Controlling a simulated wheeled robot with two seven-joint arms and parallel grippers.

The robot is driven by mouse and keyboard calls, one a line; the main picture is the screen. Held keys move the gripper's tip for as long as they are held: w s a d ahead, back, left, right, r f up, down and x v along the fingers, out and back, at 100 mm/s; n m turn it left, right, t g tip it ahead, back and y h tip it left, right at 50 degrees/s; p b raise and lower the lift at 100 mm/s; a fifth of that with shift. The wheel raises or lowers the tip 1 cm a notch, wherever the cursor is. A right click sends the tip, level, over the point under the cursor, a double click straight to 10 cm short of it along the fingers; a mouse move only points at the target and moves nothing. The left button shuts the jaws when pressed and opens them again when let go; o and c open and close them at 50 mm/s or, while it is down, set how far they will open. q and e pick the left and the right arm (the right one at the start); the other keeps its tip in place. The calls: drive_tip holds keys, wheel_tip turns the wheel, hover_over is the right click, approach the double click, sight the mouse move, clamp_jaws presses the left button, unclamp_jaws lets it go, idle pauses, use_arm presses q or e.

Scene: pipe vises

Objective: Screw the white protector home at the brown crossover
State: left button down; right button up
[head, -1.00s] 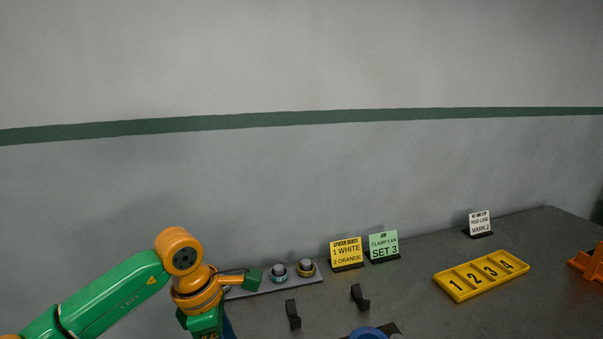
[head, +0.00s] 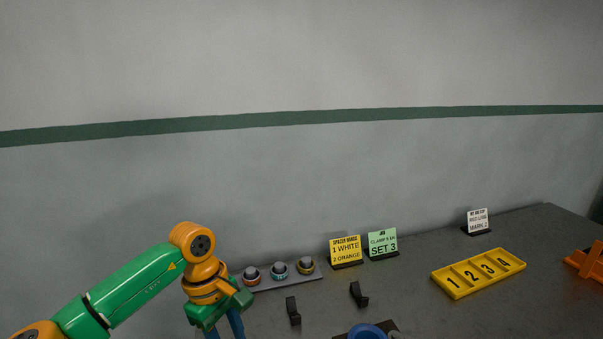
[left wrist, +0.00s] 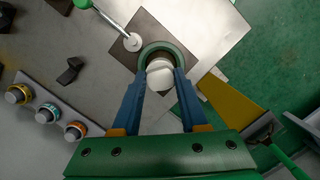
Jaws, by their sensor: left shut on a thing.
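The white protector (left wrist: 160,74) sits between the fingertips of my left gripper (left wrist: 163,78) in the left wrist view, and the gripper is shut on it. A dark grey-green ring (left wrist: 178,49) surrounds the far side of the protector, over a brown plate (left wrist: 148,28). The brown crossover cannot be made out clearly; the protector and fingers cover the ring's middle. I cannot tell how far the protector is seated. In the head view my left gripper (head: 224,328) points down, its blue fingers cut off by the bottom edge. My right gripper is not in view.
A grey rail (head: 290,283) holds three banded caps at the back. Two black rests (head: 293,311) (head: 358,294) stand in front. A yellow numbered tray (head: 480,273), signs (head: 345,250) and an orange stand (head: 585,262) lie to the right.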

use_arm(q)
drive_tip(key=c, duration=0.7)
unclamp_jaws()
drive_tip(key=n+b, duration=0.1)
drive_tip(key=n, duration=0.2)
drive_tip(key=shift+f+t, duration=0.15)
drive_tip(key=shift+t, duration=0.15)
drive_tip(key=n+b, duration=0.1)
drive_tip(key=n, duration=0.3)
drive_tip(key=shift+n+t, duration=0.3)
drive_tip(key=shift+t, duration=0.1)
drive_tip(key=shift+n+b, duration=0.3)
drive_tip(key=shift+n, duration=0.6)
drive_tip(key=shift+n+t, duration=0.3)
drive_tip(key=shift+n, duration=0.2)
clamp_jaws()
